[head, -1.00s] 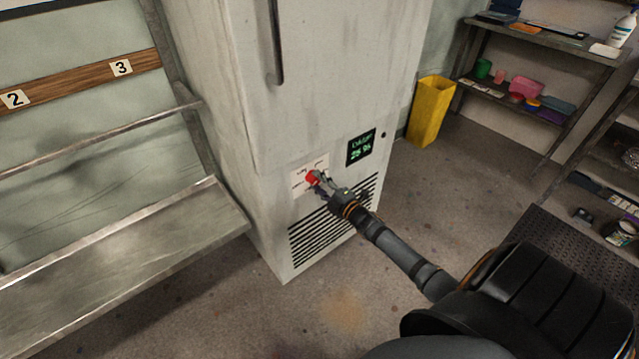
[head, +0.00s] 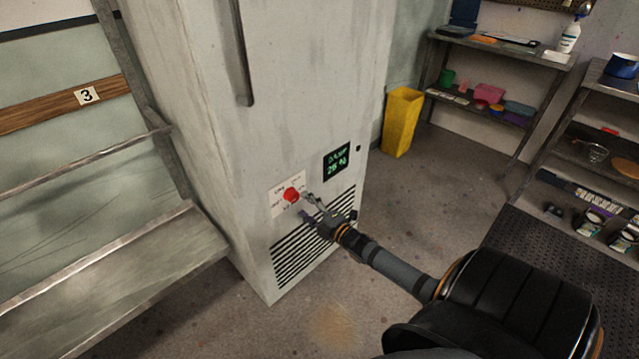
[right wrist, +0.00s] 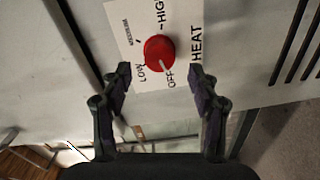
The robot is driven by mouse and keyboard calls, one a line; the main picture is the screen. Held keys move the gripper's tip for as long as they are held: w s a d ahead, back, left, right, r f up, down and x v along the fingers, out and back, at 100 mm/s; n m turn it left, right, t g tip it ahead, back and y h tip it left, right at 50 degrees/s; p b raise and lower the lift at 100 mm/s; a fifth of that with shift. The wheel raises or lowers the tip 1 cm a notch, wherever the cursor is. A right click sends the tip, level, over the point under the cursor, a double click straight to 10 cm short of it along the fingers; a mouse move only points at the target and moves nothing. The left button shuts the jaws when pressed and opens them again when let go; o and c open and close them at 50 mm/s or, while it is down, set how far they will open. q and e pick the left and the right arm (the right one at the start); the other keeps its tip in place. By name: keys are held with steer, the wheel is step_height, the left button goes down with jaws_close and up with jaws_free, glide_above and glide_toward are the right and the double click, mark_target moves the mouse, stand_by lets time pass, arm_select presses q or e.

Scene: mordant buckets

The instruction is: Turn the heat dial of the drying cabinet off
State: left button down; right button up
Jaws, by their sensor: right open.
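The drying cabinet (head: 290,90) is tall and pale grey. Its red heat dial (head: 291,194) sits on a white label plate low on the front. In the right wrist view the dial (right wrist: 159,52) shows a white pointer mark directed at the word OFF. LOW, HIGH and a smaller blurred mark are also printed around it. My right gripper (head: 306,206) is open and empty, a little in front of the dial and apart from it. In the right wrist view its fingers (right wrist: 160,72) stand wide on either side below the dial. My left gripper is not in view.
A green-lit display (head: 337,161) and a vent grille (head: 305,250) are near the dial. A metal bench (head: 130,270) stands at left. A yellow bin (head: 402,122) and shelves (head: 500,45) stand at right. The floor before the cabinet is clear.

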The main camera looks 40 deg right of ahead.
steer(key=s, duration=0.8)
steer(key=shift+d+r, duration=0.15)
steer(key=shift+d, duration=0.15)
steer(key=s+d+f+m+g+h, duration=0.2)
steer(key=s+f+m+g, duration=0.25)
steer(key=f, duration=0.85)
steer(key=s+d+f+m+g+h, duration=0.1)
steer(key=s+f+m+g, duration=0.4)
steer(key=f, duration=0.7)
steer(key=s+a+f+m+g, duration=0.1)
steer(key=s+a+f+m, duration=0.2)
steer(key=s+f, duration=0.7)
steer(key=s+a+f+m+g, duration=0.25)
steer(key=s+a+f, duration=0.2)
steer(key=s, duration=0.25)
steer(key=s+a+f+m+g, duration=0.1)
steer(key=s+a+f+g, duration=0.3)
steer(key=s, duration=0.3)
steer(key=s+a+r+p, duration=0.1)
steer(key=s+r+p, duration=0.2)
steer(key=r+p, duration=1)
steer(key=shift+a+r+t+y+p, duration=0.25)
steer(key=shift+r+t+y+p, duration=0.05)
steer(key=shift+p, duration=0.45)
